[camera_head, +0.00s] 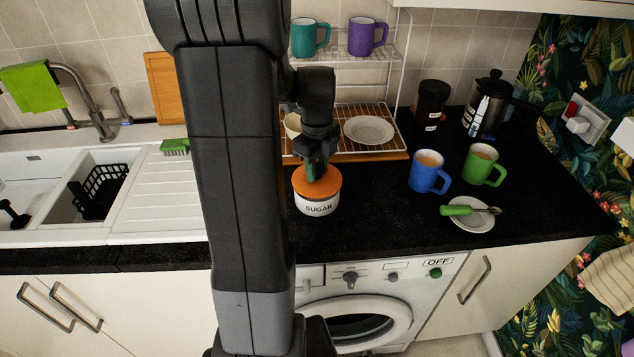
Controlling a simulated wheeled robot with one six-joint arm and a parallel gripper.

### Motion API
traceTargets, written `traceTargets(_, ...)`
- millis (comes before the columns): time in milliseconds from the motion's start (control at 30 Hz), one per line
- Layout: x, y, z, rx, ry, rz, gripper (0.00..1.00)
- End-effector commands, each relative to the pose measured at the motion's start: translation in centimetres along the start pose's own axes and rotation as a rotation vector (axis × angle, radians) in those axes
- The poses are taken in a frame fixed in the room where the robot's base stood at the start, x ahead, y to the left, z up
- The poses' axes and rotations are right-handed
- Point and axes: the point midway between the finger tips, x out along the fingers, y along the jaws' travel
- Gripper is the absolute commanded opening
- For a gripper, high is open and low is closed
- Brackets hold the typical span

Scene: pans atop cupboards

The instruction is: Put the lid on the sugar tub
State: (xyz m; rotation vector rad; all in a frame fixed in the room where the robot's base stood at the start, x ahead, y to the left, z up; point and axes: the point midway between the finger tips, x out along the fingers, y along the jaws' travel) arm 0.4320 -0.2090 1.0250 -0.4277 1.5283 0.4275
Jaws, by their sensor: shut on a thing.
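The sugar tub (318,208) is white with the word SUGAR on its front. It stands upright on the black worktop, left of the mugs. The orange lid (303,184) is over the tub's mouth and looks roughly level; I cannot tell whether it is fully seated. My gripper (316,172) points down from above and is shut on the lid at its top middle. The fingertips and the lid's grip are partly hidden by the gripper itself.
A blue mug (424,178), a green mug (480,168) and a saucer (462,221) with a green-handled spoon stand to the right. A wire rack (345,148) with a plate (369,131) is behind. The worktop between tub and blue mug is clear.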

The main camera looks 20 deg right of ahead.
Motion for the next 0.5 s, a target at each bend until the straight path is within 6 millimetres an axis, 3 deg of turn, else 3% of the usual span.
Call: traceTargets(500,0.63,0.0,0.0,0.0,0.0,0.0,0.08)
